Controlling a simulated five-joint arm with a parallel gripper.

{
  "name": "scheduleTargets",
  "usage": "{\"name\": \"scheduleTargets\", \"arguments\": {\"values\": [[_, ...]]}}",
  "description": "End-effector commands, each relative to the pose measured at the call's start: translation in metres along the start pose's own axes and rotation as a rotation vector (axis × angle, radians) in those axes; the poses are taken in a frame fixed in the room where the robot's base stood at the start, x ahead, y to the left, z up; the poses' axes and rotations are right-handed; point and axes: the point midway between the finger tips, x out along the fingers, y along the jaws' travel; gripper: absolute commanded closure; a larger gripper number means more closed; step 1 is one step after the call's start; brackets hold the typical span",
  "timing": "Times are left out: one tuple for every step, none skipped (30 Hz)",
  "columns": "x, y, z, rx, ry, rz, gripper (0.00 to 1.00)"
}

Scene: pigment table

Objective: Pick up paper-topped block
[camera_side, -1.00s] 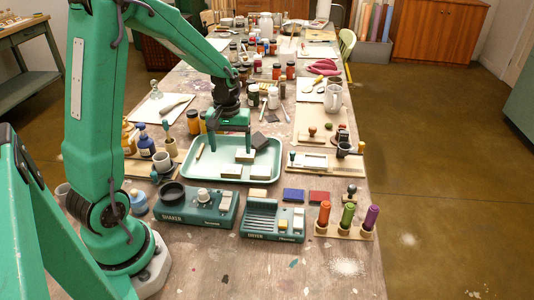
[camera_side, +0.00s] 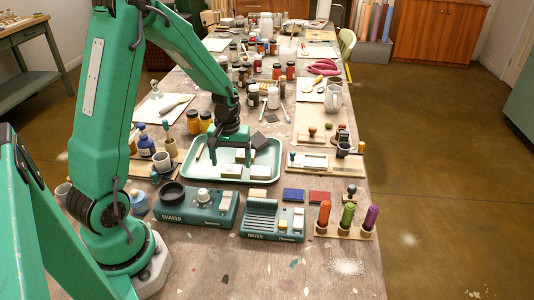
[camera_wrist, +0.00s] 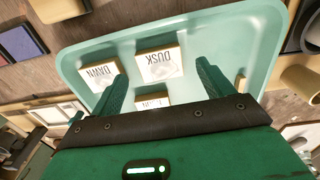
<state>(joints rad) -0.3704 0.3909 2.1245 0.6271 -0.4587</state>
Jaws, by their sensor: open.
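A pale green tray (camera_side: 205,173) holds small wooden blocks with white paper tops. In the wrist view, the block marked DUSK (camera_wrist: 158,64) lies just ahead of my fingers, roughly between the tips. The DAWN block (camera_wrist: 92,76) lies to the left of the left finger. A third block (camera_wrist: 153,101) is partly hidden between the fingers by my gripper body. In the side view, two blocks (camera_side: 231,171) (camera_side: 259,172) lie near the tray's front edge. My gripper (camera_side: 231,163) is open and empty over the tray; I cannot tell its exact height.
A shaker device (camera_side: 196,207) and a dryer device (camera_side: 273,222) stand in front of the tray. Red and blue ink pads (camera_side: 306,195) lie at front right. Jars (camera_side: 193,122) stand behind the tray. A wooden board (camera_side: 313,163) lies to the right.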

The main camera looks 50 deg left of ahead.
Motion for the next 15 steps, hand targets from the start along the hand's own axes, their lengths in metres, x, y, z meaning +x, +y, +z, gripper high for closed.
{"name": "scheduleTargets", "arguments": {"values": [[0.007,-0.001,0.000,-0.001,-0.003,-0.001,0.20],[0.010,-0.001,0.001,0.000,-0.003,-0.002,0.20],[0.014,-0.001,0.000,0.000,-0.002,-0.001,0.20],[0.016,-0.001,0.000,0.000,-0.001,-0.001,0.20],[0.018,-0.001,0.000,0.000,-0.002,-0.001,0.20],[0.021,-0.001,0.000,0.000,-0.002,-0.001,0.20],[0.023,-0.001,0.000,0.000,-0.001,-0.001,0.20],[0.024,-0.001,0.000,0.000,0.000,0.000,0.20],[0.025,-0.001,0.000,0.000,0.000,0.000,0.20],[0.025,-0.001,0.000,0.000,0.001,0.000,0.20],[0.025,-0.001,0.000,0.000,0.001,0.000,0.20],[0.025,0.000,0.000,0.000,0.001,0.001,0.20],[0.025,0.000,0.000,0.000,0.001,0.001,0.20],[0.025,0.000,0.000,0.000,0.001,0.001,0.20],[0.025,0.000,0.000,0.000,0.001,0.001,0.20]]}}
